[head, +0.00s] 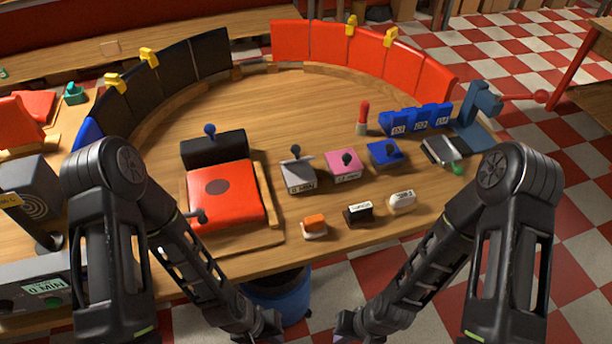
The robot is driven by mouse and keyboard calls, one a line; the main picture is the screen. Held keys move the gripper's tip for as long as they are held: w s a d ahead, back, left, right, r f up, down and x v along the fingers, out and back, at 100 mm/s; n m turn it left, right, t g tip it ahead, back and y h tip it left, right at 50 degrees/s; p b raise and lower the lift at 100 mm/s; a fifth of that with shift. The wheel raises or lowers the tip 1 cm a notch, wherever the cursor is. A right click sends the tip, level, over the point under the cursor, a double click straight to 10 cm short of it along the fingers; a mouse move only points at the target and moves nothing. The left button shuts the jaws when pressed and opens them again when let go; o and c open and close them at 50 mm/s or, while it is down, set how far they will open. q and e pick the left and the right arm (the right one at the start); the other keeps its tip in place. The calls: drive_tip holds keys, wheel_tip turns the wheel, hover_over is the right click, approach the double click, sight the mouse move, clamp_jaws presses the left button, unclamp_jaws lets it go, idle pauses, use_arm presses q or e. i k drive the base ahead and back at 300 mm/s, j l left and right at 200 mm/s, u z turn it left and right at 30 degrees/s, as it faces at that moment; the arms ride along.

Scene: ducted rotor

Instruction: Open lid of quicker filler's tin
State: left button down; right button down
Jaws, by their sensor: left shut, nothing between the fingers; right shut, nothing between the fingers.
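Three small boxes with knobs on top stand in a row on the curved wooden table: a grey one (299,177), a pink one (334,170) and a blue one (378,147). Their tops look closed. They have small labels that I cannot read, and I cannot tell which is the quicker filler's tin. My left gripper (268,329) and my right gripper (346,328) are low at the bottom of the head view, in front of the table's near edge. Both are shut and empty, apart from the boxes. The fingertips are partly cut off by the frame.
Small orange (315,224), black (359,212) and white (402,201) pieces lie in front of the boxes. A large red box (222,192) with a side crank stands left. Blue number displays (418,121) and a blue stand (478,115) are at right. A blue bin (283,298) stands below the edge.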

sight(296, 149)
drive_tip(key=k+l+z, duration=0.15)
drive_tip(key=l, duration=0.2)
drive_tip(key=k+l+z, duration=0.15)
drive_tip(key=l, duration=0.2)
drive_tip(key=k+l+z, duration=0.2)
drive_tip(key=l, duration=0.15)
drive_tip(key=l+z, duration=0.15)
drive_tip(key=l, duration=0.2)
